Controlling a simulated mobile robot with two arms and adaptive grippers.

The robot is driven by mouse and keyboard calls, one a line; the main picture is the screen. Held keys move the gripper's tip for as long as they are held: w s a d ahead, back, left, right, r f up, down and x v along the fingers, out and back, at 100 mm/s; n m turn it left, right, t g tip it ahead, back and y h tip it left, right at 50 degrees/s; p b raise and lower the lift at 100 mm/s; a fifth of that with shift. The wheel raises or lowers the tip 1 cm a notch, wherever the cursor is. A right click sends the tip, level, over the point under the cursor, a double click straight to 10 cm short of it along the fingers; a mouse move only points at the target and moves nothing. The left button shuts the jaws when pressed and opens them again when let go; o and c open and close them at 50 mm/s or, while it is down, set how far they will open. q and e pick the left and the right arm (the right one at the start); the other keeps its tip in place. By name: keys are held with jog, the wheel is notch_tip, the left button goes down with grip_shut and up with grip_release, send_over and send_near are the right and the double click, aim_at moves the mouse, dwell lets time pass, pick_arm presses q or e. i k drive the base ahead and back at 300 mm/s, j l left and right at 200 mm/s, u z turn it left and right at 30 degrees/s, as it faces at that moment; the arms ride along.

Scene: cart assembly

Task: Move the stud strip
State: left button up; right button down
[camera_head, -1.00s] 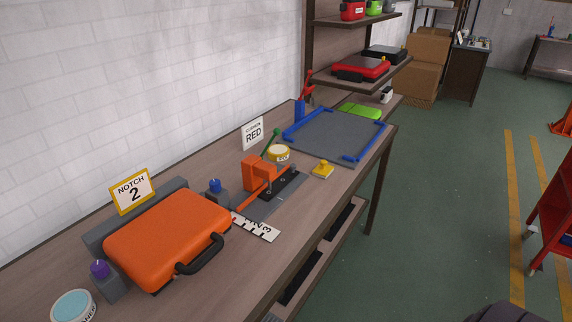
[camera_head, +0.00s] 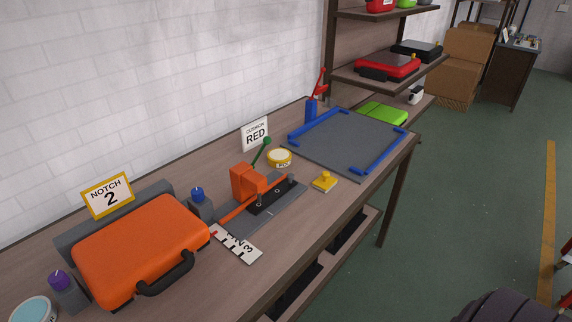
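A short black strip with small upright metal studs (camera_head: 268,202) lies on a grey base plate (camera_head: 291,208) on the workbench; it looks like the stud strip. An orange clamp block (camera_head: 246,180) with a green-knobbed lever (camera_head: 261,152) stands over its left end and hides part of it. A white numbered scale (camera_head: 236,244) lies at the plate's near left end. Neither of my grippers shows in the head view.
An orange case (camera_head: 140,250) sits left on the workbench (camera_head: 222,283), near a "NOTCH 2" sign (camera_head: 108,195). A "CUSHION RED" sign (camera_head: 255,133) stands behind the clamp. A yellow knobbed block (camera_head: 324,181) and a blue-edged grey mat (camera_head: 345,138) are to the right.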

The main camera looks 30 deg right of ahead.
aim_at(269, 198)
jog(key=l+u, duration=0.4)
jog(key=l, duration=1.25)
